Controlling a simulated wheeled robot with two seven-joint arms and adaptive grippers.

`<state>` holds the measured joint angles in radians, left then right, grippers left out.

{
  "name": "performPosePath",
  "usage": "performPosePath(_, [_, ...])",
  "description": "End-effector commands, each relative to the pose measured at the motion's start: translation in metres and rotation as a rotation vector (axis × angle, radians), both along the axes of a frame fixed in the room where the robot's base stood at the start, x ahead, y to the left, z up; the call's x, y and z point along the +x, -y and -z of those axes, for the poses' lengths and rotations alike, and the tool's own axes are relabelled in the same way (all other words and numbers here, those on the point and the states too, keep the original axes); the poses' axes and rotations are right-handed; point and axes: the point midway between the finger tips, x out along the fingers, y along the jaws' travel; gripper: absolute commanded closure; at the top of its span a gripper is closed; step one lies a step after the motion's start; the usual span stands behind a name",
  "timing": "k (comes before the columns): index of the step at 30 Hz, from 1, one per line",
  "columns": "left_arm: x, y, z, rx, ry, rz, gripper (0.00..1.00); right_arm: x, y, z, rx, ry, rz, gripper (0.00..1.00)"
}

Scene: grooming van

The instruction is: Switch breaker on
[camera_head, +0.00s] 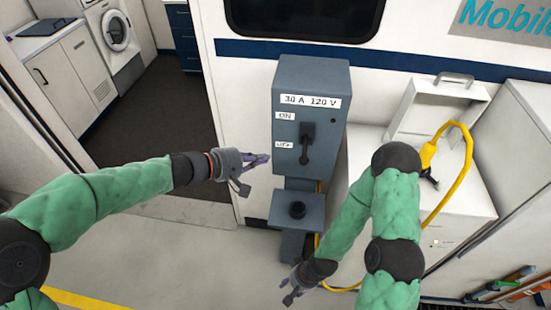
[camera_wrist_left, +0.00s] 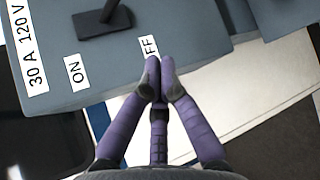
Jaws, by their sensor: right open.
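The grey breaker box (camera_head: 318,85) stands against the van wall, labelled 30 A 120 V, with ON above and OFF below. Its dark lever (camera_head: 307,140) hangs down on the front, its lower end around the height of the OFF label (camera_head: 284,145). My left gripper (camera_head: 262,160) is just left of the box near the OFF label, its purple fingertips together and empty. In the left wrist view, the fingers (camera_wrist_left: 161,68) partly cover the OFF label, and the lever (camera_wrist_left: 106,22) is apart from them. My right gripper (camera_head: 290,292) is low, below the box, open and away from the lever.
A grey socket box (camera_head: 297,212) sits beneath the breaker. A yellow cable (camera_head: 466,170) with a plug loops over a white cabinet (camera_head: 465,205) on the right. A doorway with a dark floor (camera_head: 150,110) is at the left. The pale floor (camera_head: 180,265) in front is clear.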

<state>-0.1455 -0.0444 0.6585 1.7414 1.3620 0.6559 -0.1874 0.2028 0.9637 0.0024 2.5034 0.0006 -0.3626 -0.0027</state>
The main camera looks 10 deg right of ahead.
Motion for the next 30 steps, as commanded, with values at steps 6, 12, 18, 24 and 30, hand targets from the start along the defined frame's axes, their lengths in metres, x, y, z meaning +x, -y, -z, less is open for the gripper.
performPosePath(6, [0.012, 0.03, 0.016, 0.001, -0.003, 0.005, 1.0, 0.0, 0.0, 0.007, 0.0, 0.0, 0.0, 0.55])
performPosePath(12, [0.024, 0.058, 0.028, 0.001, -0.002, 0.004, 1.0, 0.0, 0.0, 0.012, 0.0, 0.0, 0.0, 0.55])
performPosePath(18, [0.034, 0.08, 0.038, 0.001, -0.002, 0.003, 1.0, 0.0, 0.0, 0.016, 0.0, 0.0, 0.0, 0.55])
performPosePath(24, [0.015, 0.083, 0.024, 0.001, 0.001, 0.002, 1.0, 0.0, 0.0, 0.016, 0.0, 0.0, 0.0, 0.55])
performPosePath(30, [0.003, 0.086, 0.018, 0.001, -0.001, 0.002, 1.0, 0.0, 0.0, 0.016, 0.0, 0.0, 0.0, 0.55])
